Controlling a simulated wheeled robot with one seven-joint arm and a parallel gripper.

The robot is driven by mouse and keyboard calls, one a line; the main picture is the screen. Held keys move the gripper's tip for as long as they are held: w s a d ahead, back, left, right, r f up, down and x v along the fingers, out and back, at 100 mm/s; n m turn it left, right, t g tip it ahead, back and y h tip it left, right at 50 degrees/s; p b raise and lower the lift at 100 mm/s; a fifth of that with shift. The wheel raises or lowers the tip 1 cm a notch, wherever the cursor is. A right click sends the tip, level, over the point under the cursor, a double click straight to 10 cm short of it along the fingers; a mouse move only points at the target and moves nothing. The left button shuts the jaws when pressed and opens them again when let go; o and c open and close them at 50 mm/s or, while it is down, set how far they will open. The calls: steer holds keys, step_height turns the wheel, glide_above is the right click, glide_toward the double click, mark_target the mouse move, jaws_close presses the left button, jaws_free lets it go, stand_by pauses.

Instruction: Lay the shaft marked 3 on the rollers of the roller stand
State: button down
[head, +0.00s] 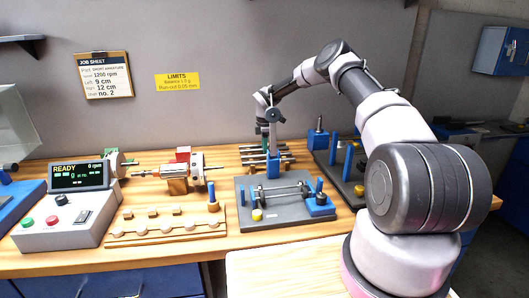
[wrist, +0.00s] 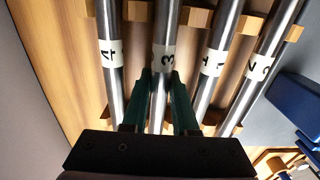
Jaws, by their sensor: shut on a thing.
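The shaft marked 3 (wrist: 162,62) is a bright steel rod with a white label, lying in a wooden rack (wrist: 255,25) beside other labelled shafts. My gripper (wrist: 160,85) has its green fingers on either side of this shaft, just below the label, and is shut on it. In the head view my gripper (head: 270,143) points down over the rack at the back of the bench.
A shaft marked 4 (wrist: 108,50) and another shaft (wrist: 215,60) lie close on either side. A dark fixture with blue posts (head: 349,158) stands right of the rack. A wooden tray (head: 130,238), a rotor (head: 168,162) and a control box (head: 65,222) are to the left.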

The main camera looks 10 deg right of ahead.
steer(key=shift+r, duration=2.95)
